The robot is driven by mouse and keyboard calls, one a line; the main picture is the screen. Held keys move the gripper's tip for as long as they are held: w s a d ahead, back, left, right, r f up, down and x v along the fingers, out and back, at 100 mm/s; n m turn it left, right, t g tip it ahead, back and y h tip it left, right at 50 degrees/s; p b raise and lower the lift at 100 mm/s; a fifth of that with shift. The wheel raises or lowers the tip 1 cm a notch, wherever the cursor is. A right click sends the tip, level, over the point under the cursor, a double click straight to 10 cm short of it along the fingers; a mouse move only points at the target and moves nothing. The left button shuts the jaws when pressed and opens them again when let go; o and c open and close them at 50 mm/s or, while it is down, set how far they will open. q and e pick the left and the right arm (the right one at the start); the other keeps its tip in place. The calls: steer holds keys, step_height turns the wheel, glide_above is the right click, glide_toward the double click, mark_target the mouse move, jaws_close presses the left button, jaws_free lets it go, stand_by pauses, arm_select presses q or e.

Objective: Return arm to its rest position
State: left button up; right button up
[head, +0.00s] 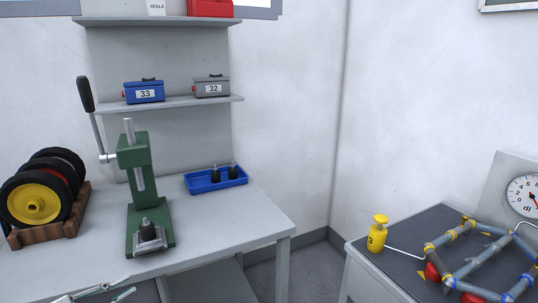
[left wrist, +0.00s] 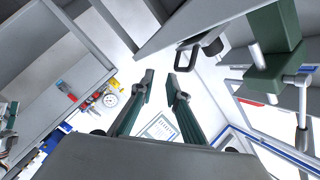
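My left gripper (head: 121,289) shows at the bottom edge of the head view, in front of the bench and below the green press (head: 140,190). Only the ends of its thin fingers show there. In the left wrist view the left gripper (left wrist: 160,83) has its two fingers apart with nothing between them, so it is open and empty. The press's lever (head: 87,97) with its black handle points up at the left. My right gripper is in neither view.
Wheels (head: 40,190) stand in a wooden rack on the left. A blue tray (head: 217,180) holds two dark parts. Boxes 33 (head: 144,92) and 32 (head: 212,87) sit on a shelf. A yellow bottle (head: 378,234) and pipe frame (head: 480,265) occupy the right bench. The front-right bench surface is clear.

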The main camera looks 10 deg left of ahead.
arm_select(q)
steer(key=s+d+f+n+g+y, duration=0.2)
steer(key=s+d+f+n, duration=0.4)
steer(key=s+d+f, duration=0.3)
steer(key=s+d+f+n+g+y, duration=0.2)
steer(key=s+d+f+n+y, duration=0.2)
steer(key=s+d+f, duration=0.5)
steer(key=d+f+n, duration=0.2)
steer(key=d+f, duration=0.2)
steer(key=f, duration=0.2)
steer(key=shift+s+d+y, duration=0.3)
steer(key=shift+d, duration=0.1)
